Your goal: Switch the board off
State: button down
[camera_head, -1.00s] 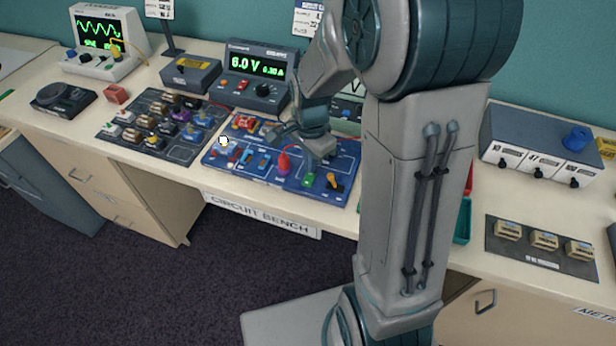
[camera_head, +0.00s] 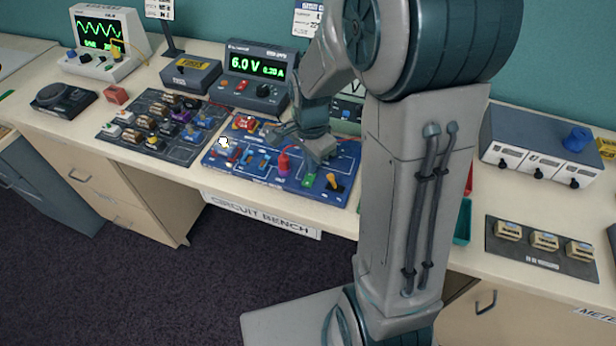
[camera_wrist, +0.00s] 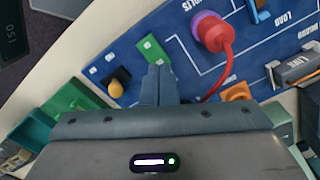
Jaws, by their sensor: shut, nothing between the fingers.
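The blue circuit board (camera_head: 226,166) lies on the bench, with a pale bulb (camera_head: 223,142) at its left. A lever switch with a yellow-orange tip (camera_head: 333,181) stands at its right end; it also shows in the wrist view (camera_wrist: 117,88), left of my fingers. My gripper (camera_wrist: 158,72) is shut and empty, fingertips over the board between the switch and a red-capped plug (camera_wrist: 212,32). A green block (camera_wrist: 152,47) lies just beyond the fingertips. In the head view my gripper (camera_head: 320,155) is low over the board's right part. I cannot tell whether it touches anything.
The power supply (camera_head: 258,72) behind the board reads 6.0 V and a small current. A tray of parts (camera_head: 128,124) lies left of the board. A red lead (camera_wrist: 226,72) curves near my fingers. A grey-blue box (camera_head: 540,140) stands at the right.

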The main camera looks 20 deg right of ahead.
jog(key=shift+f+b, duration=0.8)
jog(key=shift+f, duration=0.15)
dwell(0.9)
jog(key=shift+r+p, duration=2.6)
jog(key=shift+r, duration=0.9)
jog(key=s+r+n+t, duration=0.3)
jog(key=s+r+n, duration=0.8)
jog(key=s+n, duration=0.2)
jog(key=shift+s+r, duration=0.25)
jog(key=shift+s, duration=0.5)
